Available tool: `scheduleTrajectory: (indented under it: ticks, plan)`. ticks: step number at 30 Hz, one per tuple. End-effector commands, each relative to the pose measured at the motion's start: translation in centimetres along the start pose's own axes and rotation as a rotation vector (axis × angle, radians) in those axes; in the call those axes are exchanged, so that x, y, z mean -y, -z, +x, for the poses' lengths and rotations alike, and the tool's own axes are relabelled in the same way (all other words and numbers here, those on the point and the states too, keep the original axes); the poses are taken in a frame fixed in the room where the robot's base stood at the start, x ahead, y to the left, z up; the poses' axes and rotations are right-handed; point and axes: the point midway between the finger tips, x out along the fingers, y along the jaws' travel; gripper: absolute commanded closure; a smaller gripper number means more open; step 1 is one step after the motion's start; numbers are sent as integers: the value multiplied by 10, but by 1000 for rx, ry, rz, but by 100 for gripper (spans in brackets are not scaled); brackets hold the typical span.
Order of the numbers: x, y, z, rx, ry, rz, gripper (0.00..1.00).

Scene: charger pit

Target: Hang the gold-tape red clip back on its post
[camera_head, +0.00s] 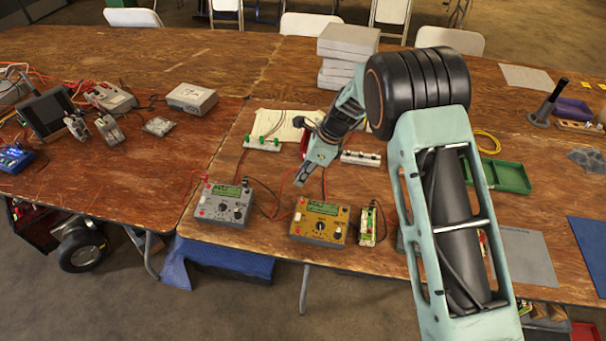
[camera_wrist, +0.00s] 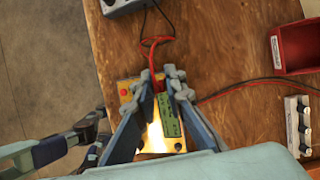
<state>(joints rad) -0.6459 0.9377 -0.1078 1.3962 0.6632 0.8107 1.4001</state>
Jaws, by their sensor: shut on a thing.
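My gripper (camera_head: 305,178) is over the table, just behind and above the yellow charger (camera_head: 320,223). In the wrist view the fingertips (camera_wrist: 160,84) are closed in on a small thing at the end of a red lead (camera_wrist: 152,44), taken as the red clip. The clip itself is mostly hidden between the fingers, and no gold tape can be made out. The yellow charger (camera_wrist: 124,97) lies below the fingers, with its green display between them and a red post at its edge. Which post belongs to the clip cannot be told.
A grey charger (camera_head: 222,207) stands left of the yellow one, a small green-and-white device (camera_head: 368,226) right. Behind are a red bin (camera_wrist: 297,47), a black-knobbed rack (camera_head: 360,158) and a green-knobbed rack (camera_head: 262,144). Red and black leads cross the wood. The table's front edge is close.

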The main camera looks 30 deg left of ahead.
Motion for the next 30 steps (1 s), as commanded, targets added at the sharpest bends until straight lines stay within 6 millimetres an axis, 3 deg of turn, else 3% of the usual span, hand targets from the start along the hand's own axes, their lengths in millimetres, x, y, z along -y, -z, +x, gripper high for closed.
scheduleTrajectory:
  ticks: [16,30]
  plan:
    - [0,2,3,0,0,0,100]
    - [0,11,26,0,0,0,100]
